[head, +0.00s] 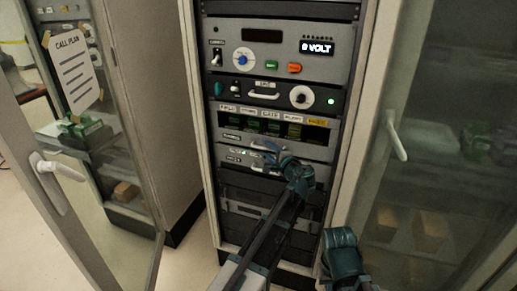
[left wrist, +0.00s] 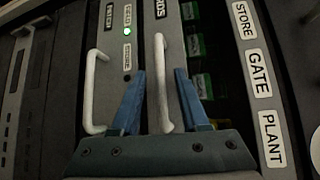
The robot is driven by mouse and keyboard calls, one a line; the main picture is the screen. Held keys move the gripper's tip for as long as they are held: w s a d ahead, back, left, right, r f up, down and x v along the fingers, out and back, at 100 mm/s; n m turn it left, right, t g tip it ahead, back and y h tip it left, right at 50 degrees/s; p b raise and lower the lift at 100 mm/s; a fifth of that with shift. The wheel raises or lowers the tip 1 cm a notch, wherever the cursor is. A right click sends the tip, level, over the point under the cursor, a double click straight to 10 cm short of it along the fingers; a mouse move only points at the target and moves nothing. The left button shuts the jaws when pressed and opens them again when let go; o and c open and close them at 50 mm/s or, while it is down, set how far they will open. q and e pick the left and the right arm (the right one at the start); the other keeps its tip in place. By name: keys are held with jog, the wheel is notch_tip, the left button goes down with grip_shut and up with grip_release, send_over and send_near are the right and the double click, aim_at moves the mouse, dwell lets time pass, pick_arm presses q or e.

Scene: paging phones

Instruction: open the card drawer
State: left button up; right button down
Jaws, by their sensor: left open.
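The card drawer (head: 231,135) is a grey front in the rack, below a row of labelled slots with green cards. In the left wrist view its front (left wrist: 182,20) bears a label ending in "RDS" and a white bar handle (left wrist: 161,85). Green cards (left wrist: 194,45) show in the dark slot beside it. My left gripper (head: 266,149) is at this front. In the left wrist view its blue fingers (left wrist: 158,105) are open, one on each side of the handle, with nothing clamped. The drawer looks closed. My right gripper's fingers do not show.
A lower panel with another white handle (left wrist: 95,92) sits close beside the left finger. Glass doors stand open at left with a white handle (head: 58,170) and at right with another handle (head: 395,137). A panel with a black knob (head: 301,97) is above.

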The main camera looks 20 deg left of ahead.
pick_arm(q)
jog(key=shift+w+a, duration=0.35)
jog(key=shift+w, duration=0.05)
grip_shut()
dwell(1.2)
